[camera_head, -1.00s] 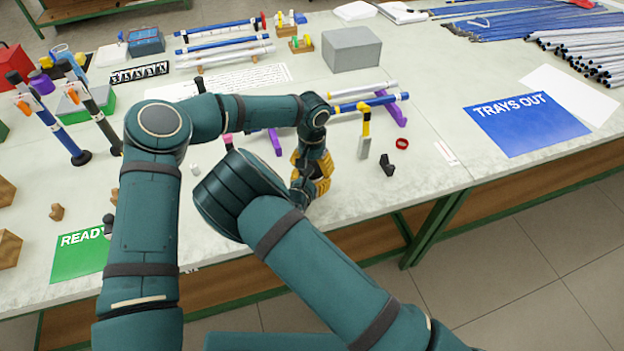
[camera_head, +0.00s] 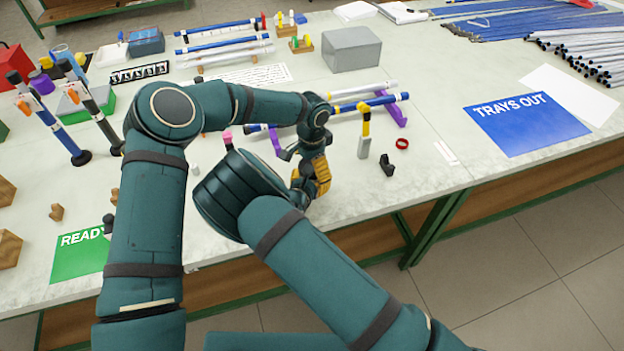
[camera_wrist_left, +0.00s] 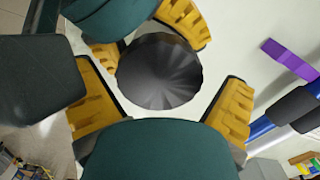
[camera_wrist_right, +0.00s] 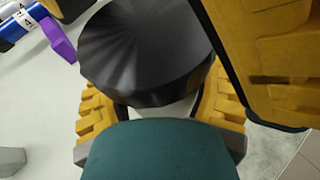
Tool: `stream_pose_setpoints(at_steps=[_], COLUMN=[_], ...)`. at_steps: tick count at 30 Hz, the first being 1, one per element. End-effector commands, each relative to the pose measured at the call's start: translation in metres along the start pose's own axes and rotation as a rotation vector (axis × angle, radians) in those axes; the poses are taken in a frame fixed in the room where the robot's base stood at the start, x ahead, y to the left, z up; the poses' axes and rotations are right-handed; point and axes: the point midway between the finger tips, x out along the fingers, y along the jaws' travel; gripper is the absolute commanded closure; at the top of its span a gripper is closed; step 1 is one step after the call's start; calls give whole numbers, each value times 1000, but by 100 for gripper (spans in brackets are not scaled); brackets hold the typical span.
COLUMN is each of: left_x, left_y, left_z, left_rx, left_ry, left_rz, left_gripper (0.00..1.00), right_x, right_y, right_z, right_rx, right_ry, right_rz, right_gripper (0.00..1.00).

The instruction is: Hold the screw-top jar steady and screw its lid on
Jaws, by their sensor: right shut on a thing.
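The dark ribbed lid (camera_wrist_left: 160,72) shows from above in the left wrist view and from close by in the right wrist view (camera_wrist_right: 145,52). My left gripper (camera_head: 318,178) points down over it, its yellow fingers spread on either side (camera_wrist_left: 165,110) with gaps to the rim. My right gripper (camera_wrist_right: 160,112) is shut on the screw-top jar below the lid. The jar is mostly hidden by the lid and fingers; a pale patch under the lid may be its wall. In the head view my arms hide jar and lid. How far the lid is seated cannot be told.
Behind the grippers, a purple rack (camera_head: 395,110) holds rods. A blue TRAYS OUT mat (camera_head: 527,123) and a green READY mat (camera_head: 80,252) flank the work area.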

Motion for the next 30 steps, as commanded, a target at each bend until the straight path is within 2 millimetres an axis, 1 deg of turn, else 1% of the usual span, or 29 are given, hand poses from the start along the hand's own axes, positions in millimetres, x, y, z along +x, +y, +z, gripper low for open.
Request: stream_pose_setpoints(at_steps=[5,8,11,18,21,24,30], left_x=[-2,-10,-25,-74,-92,-106,-119], left_y=[0,0,-1,-1,0,0,0], left_z=[0,0,0,-1,0,0,0], left_rx=[-1,-1,-1,-2,0,-2,0], left_ry=[1,2,2,2,2,1,1], left_rz=[0,-1,-3,-3,-2,-2,-1], left_gripper=[0,0,0,0,0,0,0], right_x=[0,0,0,0,0,0,0], right_y=[0,0,0,0,0,0,0], right_z=[0,0,0,0,0,0,0], right_rx=[0,0,0,1,0,0,0], right_ry=[-1,-1,-1,-1,-1,-1,-1], right_rz=[1,1,1,0,0,0,0], right_gripper=[100,100,100,100,100,100,100])
